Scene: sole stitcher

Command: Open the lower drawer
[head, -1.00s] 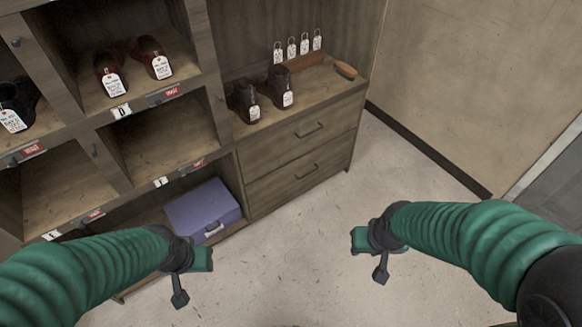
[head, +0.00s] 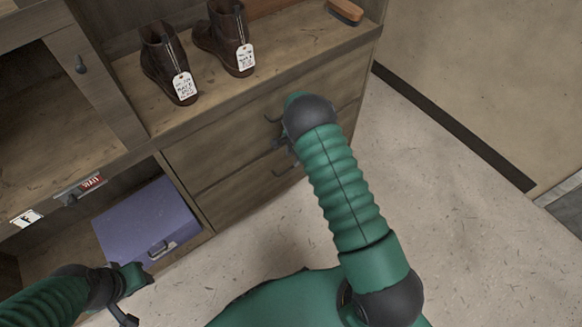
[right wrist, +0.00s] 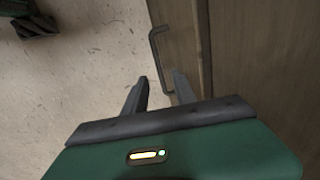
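The lower drawer (head: 236,196) is shut, its front flush below the upper drawer (head: 212,138) in the wooden cabinet. My right gripper (head: 283,145) is at the drawer fronts, mostly hidden behind its own wrist in the head view. In the right wrist view the right gripper (right wrist: 160,82) is open. A dark bar handle (right wrist: 158,55) lies just ahead of its fingertips, with its near end between the fingers; contact cannot be made out. The lower drawer's handle (head: 287,168) partly shows in the head view. My left gripper (head: 125,296) is low at the left, its fingers unclear.
Brown boots (head: 165,62) with tags and a brush (head: 346,11) stand on the cabinet top. A purple box (head: 145,220) sits in the lower left cubby. The floor (head: 450,230) in front and to the right is clear.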

